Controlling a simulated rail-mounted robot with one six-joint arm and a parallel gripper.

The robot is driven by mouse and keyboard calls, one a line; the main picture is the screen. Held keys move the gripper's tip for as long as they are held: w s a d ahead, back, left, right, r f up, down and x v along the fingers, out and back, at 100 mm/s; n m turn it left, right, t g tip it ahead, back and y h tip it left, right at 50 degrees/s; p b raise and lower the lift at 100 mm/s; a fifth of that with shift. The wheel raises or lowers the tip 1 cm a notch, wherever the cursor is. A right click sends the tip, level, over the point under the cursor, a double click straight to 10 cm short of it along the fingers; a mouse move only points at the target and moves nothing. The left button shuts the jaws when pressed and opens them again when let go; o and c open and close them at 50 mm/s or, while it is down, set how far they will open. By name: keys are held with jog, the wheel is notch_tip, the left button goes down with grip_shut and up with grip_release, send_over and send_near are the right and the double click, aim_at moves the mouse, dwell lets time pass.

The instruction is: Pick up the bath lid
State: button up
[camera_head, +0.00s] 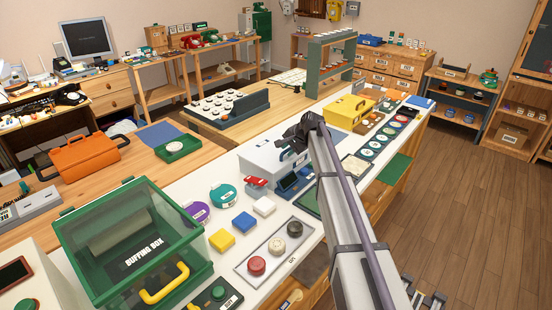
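A light grey box (265,160) with a small dark label stands on the white bench top, just left of and partly behind my arm. Its flat top looks like a lid, and it may be the bath, but I cannot read its label. My gripper (299,137), dark grey, is over the right rear part of this box. I cannot tell whether it touches the lid. The fingers are small and seen from behind, so their opening is unclear. My arm hides the box's right side.
A green clear-sided buffing box (130,240) with a yellow handle stands at front left. A yellow box (348,112) stands beyond my gripper. Buttons on a panel (275,256), colored blocks and round tins crowd the bench near the grey box. Open wooden floor (470,210) lies to the right.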

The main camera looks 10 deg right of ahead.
jog(key=shift+x, duration=0.75)
jog(key=shift+s+d+r, duration=0.1)
jog(key=shift+r, duration=0.05)
grip_shut()
